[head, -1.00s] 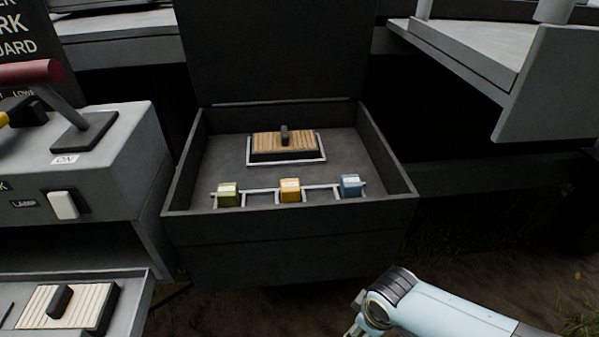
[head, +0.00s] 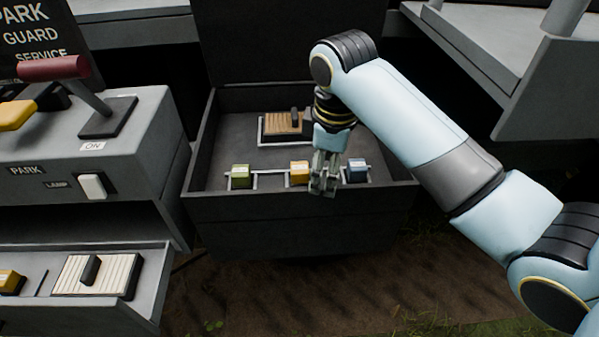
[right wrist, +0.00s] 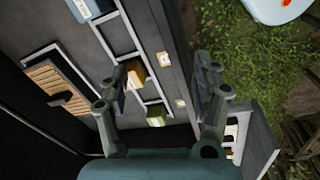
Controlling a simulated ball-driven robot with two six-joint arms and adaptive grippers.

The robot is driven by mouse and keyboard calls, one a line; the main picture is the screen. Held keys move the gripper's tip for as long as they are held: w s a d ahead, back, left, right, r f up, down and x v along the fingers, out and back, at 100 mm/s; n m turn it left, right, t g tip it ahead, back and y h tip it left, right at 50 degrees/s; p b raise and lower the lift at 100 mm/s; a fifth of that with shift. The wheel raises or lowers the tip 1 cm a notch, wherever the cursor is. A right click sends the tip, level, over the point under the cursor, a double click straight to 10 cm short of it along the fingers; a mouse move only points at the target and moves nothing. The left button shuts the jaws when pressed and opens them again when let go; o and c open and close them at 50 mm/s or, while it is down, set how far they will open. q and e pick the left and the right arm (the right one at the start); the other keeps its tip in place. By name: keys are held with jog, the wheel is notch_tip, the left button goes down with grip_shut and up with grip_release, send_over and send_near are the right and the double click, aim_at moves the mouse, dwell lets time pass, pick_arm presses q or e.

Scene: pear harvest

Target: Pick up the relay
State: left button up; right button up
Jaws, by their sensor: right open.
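Three small blocks stand along a metal rack at the open dark box's front: green (head: 240,176), yellow (head: 298,172) and blue (head: 357,171). A tan ribbed block (head: 282,123) with a dark handle sits in a frame behind them, partly hidden by my right arm. My right gripper (head: 322,188) points down at the box's front, just right of the yellow block. In the right wrist view its fingers (right wrist: 162,75) are apart and empty, with the yellow block (right wrist: 136,73) near the left finger. My left gripper is not in view.
The dark box (head: 300,208) has a raised lid behind. At left are a grey control unit (head: 140,125) with a red-handled lever and a lamp switch, and a drawer (head: 150,285) holding a cream ribbed block (head: 97,277) and a yellow block (head: 9,280). A grey shelf stands at upper right.

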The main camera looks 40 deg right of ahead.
jog(key=w+n, duration=0.1)
jog(key=w, duration=0.1)
jog(key=w+d+r+n, duration=0.1)
jog(key=w, duration=0.2)
jog(key=w+r+n+g, duration=0.1)
jog(key=w, duration=0.2)
jog(key=shift+d+r, duration=0.1)
jog(key=shift+d, duration=0.1)
send_over(303, 167)
jog(key=shift+n, duration=0.3)
jog(key=f, duration=0.4)
jog(key=shift+s+d+f, duration=0.2)
jog(key=shift+s+f, duration=0.15)
jog(key=f, duration=0.5)
jog(key=shift+w+a+f+b, duration=0.15)
jog(key=shift+w+f+b, duration=0.1)
jog(key=shift+w+b, duration=0.1)
jog(key=c, duration=1.3)
jog(key=shift+o, duration=0.2)
jog(key=shift+r, duration=0.1)
